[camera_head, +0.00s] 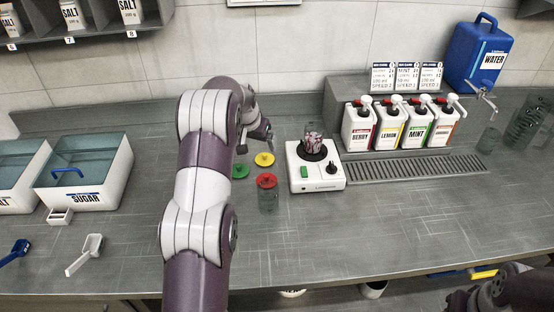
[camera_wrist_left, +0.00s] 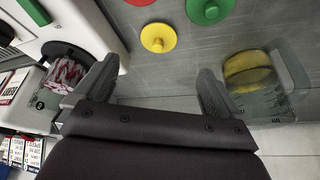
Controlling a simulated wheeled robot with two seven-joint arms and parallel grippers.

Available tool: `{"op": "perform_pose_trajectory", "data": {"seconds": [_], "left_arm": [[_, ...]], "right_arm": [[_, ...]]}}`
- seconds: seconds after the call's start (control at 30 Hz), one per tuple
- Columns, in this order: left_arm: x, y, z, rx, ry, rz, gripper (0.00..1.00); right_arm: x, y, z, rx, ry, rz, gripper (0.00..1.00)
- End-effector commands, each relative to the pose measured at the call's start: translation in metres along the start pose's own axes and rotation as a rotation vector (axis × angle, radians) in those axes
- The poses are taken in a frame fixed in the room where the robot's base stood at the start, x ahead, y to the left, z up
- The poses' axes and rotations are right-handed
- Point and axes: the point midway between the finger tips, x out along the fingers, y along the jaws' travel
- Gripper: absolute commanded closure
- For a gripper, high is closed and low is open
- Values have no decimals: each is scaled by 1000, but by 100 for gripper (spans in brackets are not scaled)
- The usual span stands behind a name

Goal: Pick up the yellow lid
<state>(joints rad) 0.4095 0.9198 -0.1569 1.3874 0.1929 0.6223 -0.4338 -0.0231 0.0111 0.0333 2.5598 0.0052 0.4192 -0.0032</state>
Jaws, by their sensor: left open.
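The yellow lid (camera_head: 264,159), a round disc with a knob, lies flat on the grey counter, left of the white mixer. In the left wrist view the yellow lid (camera_wrist_left: 158,38) lies ahead of the fingertips, apart from them. My left gripper (camera_head: 257,138) is above the counter just behind the yellow lid. It is open and empty, as its spread fingers show in the left wrist view (camera_wrist_left: 153,84). A dark part of my right arm shows at the bottom right of the head view; its jaws cannot be made out.
The green lid (camera_head: 240,171) lies left of the yellow one. The red lid (camera_head: 267,181) is on a clear glass in front. The white mixer (camera_head: 316,180) with a filled jar stands at right. A glass jug (camera_wrist_left: 284,105) with yellow contents is near one finger in the wrist view.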

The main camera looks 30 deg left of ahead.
Motion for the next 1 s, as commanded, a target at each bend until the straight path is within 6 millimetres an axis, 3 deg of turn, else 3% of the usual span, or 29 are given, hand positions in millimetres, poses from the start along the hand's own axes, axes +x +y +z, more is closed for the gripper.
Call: {"op": "perform_pose_trajectory", "data": {"seconds": [0.1, 0.37, 0.5, 0.8, 0.87, 1.0], "left_arm": [[26, 1, 0, 0, -2, 1, 2], [62, 3, 0, -1, -3, 1, 2], [89, 5, 0, -1, -2, 0, 2], [100, 5, 0, -1, -1, 0, 2], [100, 5, 0, -2, -1, 0, 19], [100, 5, 0, -2, -1, 0, 62]], "right_arm": [[-5, 0, -1, 0, 0, 0, 57], [-13, 0, -2, 0, 0, 0, 57], [-18, 0, -2, 0, 0, 0, 57], [-18, 0, -2, 0, 0, 0, 57], [-18, 0, -2, 0, 0, 0, 57], [-18, 0, -2, 0, 0, 0, 57]]}}
